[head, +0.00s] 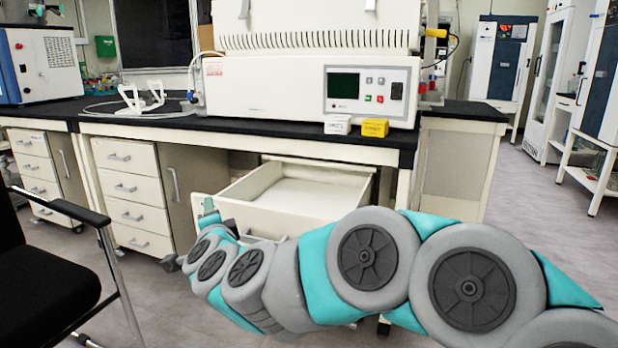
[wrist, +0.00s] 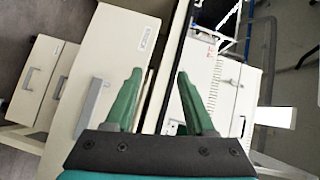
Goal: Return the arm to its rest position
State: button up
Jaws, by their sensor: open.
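My gripper (wrist: 159,74) is open in the wrist view, with its two green fingers apart and nothing between them. In the head view my arm stretches from the lower right to the left, in front of an open drawer (head: 232,213) under the bench. The end of the arm is beside the drawer's front left corner and partly hides its front. The drawer is pulled out, and the part of its inside that shows looks empty. In the wrist view, pale cabinet fronts with handles lie beyond the fingers.
A dark-topped bench (head: 270,130) carries a large white machine (head: 260,85), a white box (head: 337,125) and a yellow box (head: 375,128). A black chair (head: 45,262) stands at the left, near the end of my arm. Floor at the right is clear.

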jog(key=s+d+f+n+g+h+p, duration=0.2)
jog(key=s+d+f+n+g, duration=0.2)
jog(key=s+d, duration=0.7)
jog(key=s+d+f+n+g+h+p, duration=0.2)
jog(key=s+d+f+n+g, duration=0.2)
jog(key=s+d+g, duration=0.3)
jog(key=s+d+f+n+g+h+p, duration=0.1)
jog(key=s+d+f+n+g, duration=0.3)
jog(key=s+d, duration=1.3)
jog(key=s+g+p, duration=0.1)
jog(key=s+g, duration=0.1)
jog(key=s, duration=0.3)
jog(key=shift+s+d+f+g+h, duration=0.15)
jog(key=shift+d+f+g+h, duration=0.15)
jog(key=shift+f+h, duration=0.1)
